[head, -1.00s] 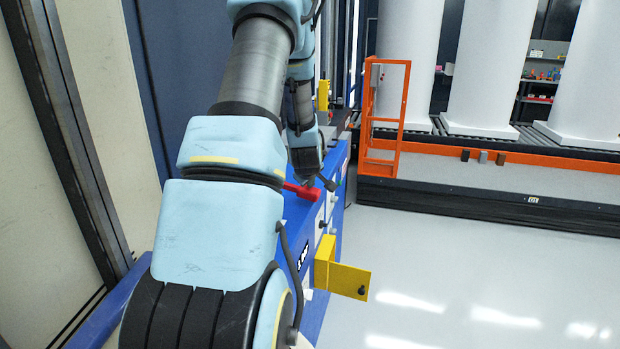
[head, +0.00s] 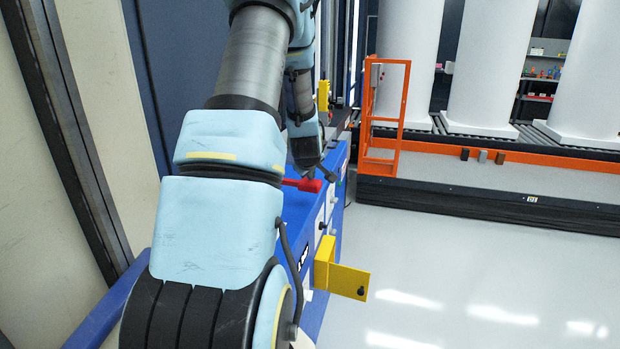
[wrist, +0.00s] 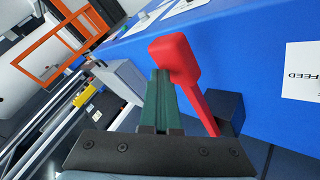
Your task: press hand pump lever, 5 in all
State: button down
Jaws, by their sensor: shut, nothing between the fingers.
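The red hand pump lever (head: 311,186) lies over the top of the blue cabinet (head: 298,207), partly hidden by my arm in the head view. In the wrist view its thick red head (wrist: 172,58) sits at the fingertips of my gripper (wrist: 160,76), and its thin shaft runs down to a dark block. My gripper's green fingers are shut with nothing between them. Their tips overlap the near-left edge of the lever head; I cannot tell whether they touch it. In the head view my gripper is small and mostly hidden close by the lever head.
An open yellow box-like bracket (head: 340,273) juts from the cabinet's right side. An orange gate frame (head: 385,118) and a conveyor with large white cylinders (head: 490,70) stand at the back right. A pale wall is close on the left. The floor at right is clear.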

jog(key=shift+r+p, duration=0.35)
jog(key=shift+r, duration=0.6)
jog(key=shift+r+p, duration=1.4)
jog(key=shift+r, duration=1.1)
dwell(0.4)
notch_tip(320, 180, up, 4)
jog(key=shift+f+p, duration=0.1)
jog(key=shift+p, duration=0.45)
jog(key=shift+f, duration=0.2)
